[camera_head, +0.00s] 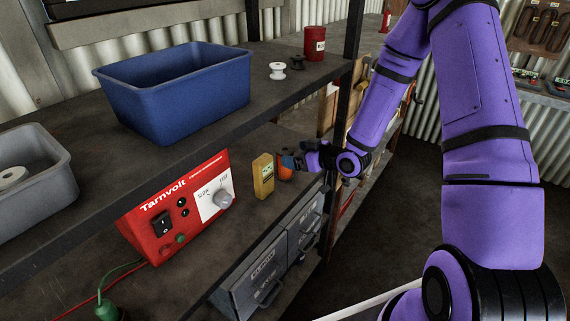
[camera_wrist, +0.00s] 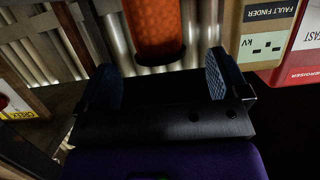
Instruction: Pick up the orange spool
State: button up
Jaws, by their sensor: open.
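The orange spool (camera_head: 283,173) is on the lower shelf, just right of the yellow fault finder and partly hidden by my gripper. In the wrist view the orange spool (camera_wrist: 155,28) shows at the top, a textured orange cylinder with a dark end, cut off by the frame edge. My gripper (camera_head: 291,162) is at the spool in the head view. In the wrist view my gripper (camera_wrist: 162,82) is open, its two dark blue fingers apart, with the spool ahead between their lines. I cannot tell whether a finger touches it.
The yellow fault finder (camera_head: 263,176) stands close beside the spool, with the red Tarnvolt box (camera_head: 180,205) further left. Grey drawers (camera_head: 285,245) sit below. The upper shelf holds a blue bin (camera_head: 175,95), a white spool (camera_head: 277,70) and a red can (camera_head: 314,43). A dark post (camera_head: 347,100) stands near my arm.

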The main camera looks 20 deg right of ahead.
aim_at(288, 151)
jog(key=x, duration=0.5)
jog(key=shift+r, duration=0.2)
jog(key=c, duration=1.1)
